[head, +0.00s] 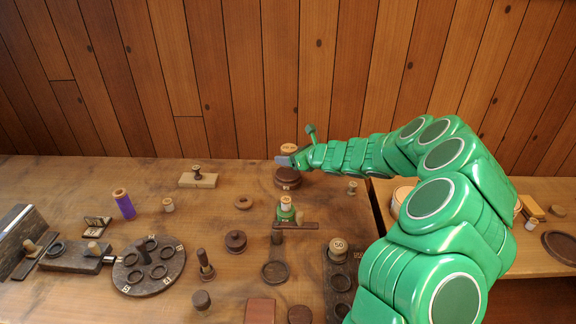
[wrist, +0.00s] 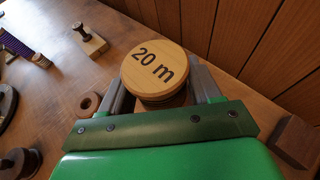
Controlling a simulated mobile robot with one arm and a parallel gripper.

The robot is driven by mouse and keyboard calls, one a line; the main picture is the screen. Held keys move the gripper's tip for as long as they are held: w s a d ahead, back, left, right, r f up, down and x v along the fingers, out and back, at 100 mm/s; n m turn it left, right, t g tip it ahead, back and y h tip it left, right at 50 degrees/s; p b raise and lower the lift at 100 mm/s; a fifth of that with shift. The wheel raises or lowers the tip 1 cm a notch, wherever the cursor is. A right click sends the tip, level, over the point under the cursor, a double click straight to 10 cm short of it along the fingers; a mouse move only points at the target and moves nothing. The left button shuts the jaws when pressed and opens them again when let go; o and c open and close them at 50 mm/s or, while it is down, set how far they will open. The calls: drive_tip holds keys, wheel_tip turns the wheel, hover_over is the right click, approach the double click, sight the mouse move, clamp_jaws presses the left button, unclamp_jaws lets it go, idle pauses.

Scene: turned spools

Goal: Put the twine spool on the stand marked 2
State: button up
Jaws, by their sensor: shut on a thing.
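My gripper (head: 289,159) is at the back of the table, shut on a spool (wrist: 153,70) with a pale wooden top marked "20 m". The top also shows in the head view (head: 288,148); the wound material is mostly hidden, so I cannot tell if it is twine. Grey fingers lie on both sides of it in the wrist view. A dark brown round stand (head: 287,180) is right below my gripper, with a small label too small to read. I cannot tell whether the spool touches it.
A dark round board (head: 133,279) with several cups and small labels lies front left. A purple spool (head: 124,205), a green spool (head: 286,213) and a spool marked 50 (head: 338,246) stand around. A wooden block with a peg (head: 197,181) is left of my gripper. A plank wall rises behind.

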sight(288, 173)
drive_tip(key=shift+w+a+f, duration=0.1)
drive_tip(key=shift+w+f, duration=0.3)
drive_tip(key=shift+f, duration=0.2)
drive_tip(key=shift+w+a+f, duration=0.1)
drive_tip(key=shift+w+f, duration=0.3)
drive_tip(key=shift+f, duration=1.45)
drive_tip(key=shift+f, duration=0.1)
drive_tip(key=o, duration=1.1)
drive_tip(key=shift+v, duration=6.05)
